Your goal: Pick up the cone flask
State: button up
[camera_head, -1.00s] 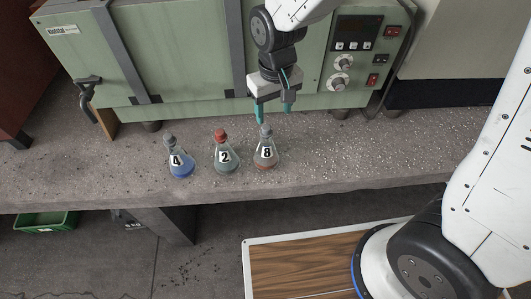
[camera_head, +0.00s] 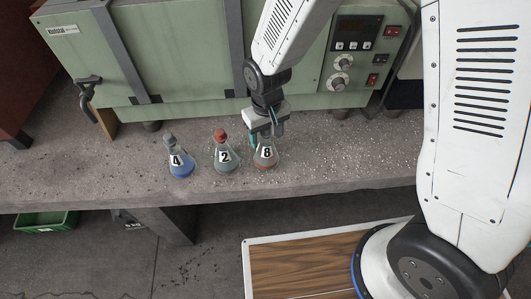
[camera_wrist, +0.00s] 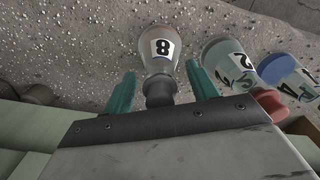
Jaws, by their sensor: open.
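Three cone flasks stand in a row on the concrete bench (camera_head: 330,165). The flask labelled 8 (camera_head: 266,158) is on the right, with brownish contents and a grey stopper. The flask labelled 2 (camera_head: 226,160) is in the middle, with a red stopper. The flask labelled 4 (camera_head: 180,163) is on the left, with blue contents. My gripper (camera_head: 265,137) is open at the top of flask 8. In the wrist view, the open gripper (camera_wrist: 160,88) has one teal finger on each side of flask 8 (camera_wrist: 160,50); whether they touch it is unclear.
In the wrist view, flask 2 (camera_wrist: 232,65) is close beside one finger, with flask 4 (camera_wrist: 290,75) beyond it. A green oven-like cabinet (camera_head: 180,60) stands behind the flasks. The bench is clear to the right of flask 8.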

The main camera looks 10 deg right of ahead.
grip_shut()
jog(key=shift+r, duration=0.1)
